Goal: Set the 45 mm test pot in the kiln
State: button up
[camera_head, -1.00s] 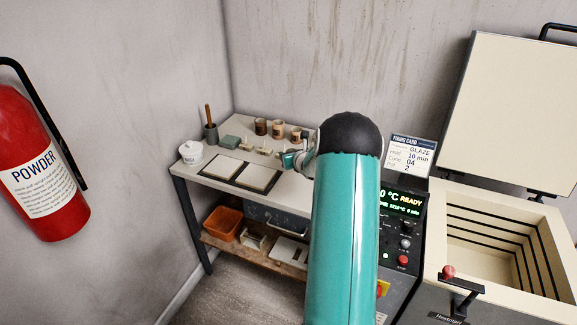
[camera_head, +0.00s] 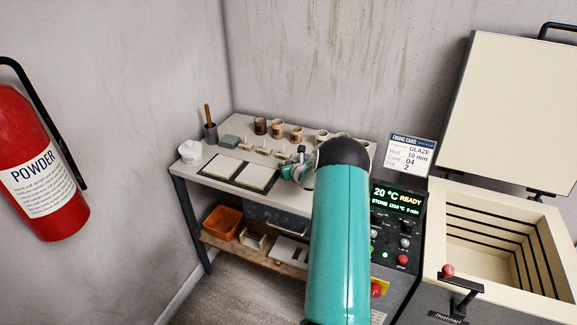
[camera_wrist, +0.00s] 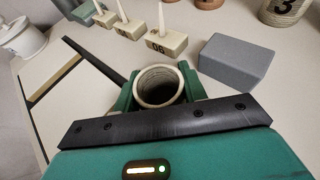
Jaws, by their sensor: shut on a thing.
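The small cream round pot (camera_wrist: 158,96) is upright between my teal fingers in the wrist view, its open mouth facing the camera. My gripper (camera_wrist: 160,84) is shut on it, a finger on either side. In the head view my gripper (camera_head: 297,171) is over the bench's front right part, partly behind my teal arm, and the pot cannot be made out. I cannot tell whether the pot touches the bench. The kiln (camera_head: 548,235) stands at the right with its lid (camera_head: 510,105) raised and its chamber open; the part of the chamber in view looks empty.
The bench (camera_head: 215,178) carries cone blocks (camera_wrist: 165,44), a grey block (camera_wrist: 230,62), dark-edged pale boards (camera_head: 258,177), a white lidded jar (camera_head: 190,151) and several cups. A control panel (camera_head: 398,225) showing READY and a firing card (camera_head: 411,150) stand between bench and kiln.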

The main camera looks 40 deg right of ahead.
jog(key=o, duration=0.9)
jog(key=shift+f, duration=0.15)
jog(key=shift+o, duration=0.3)
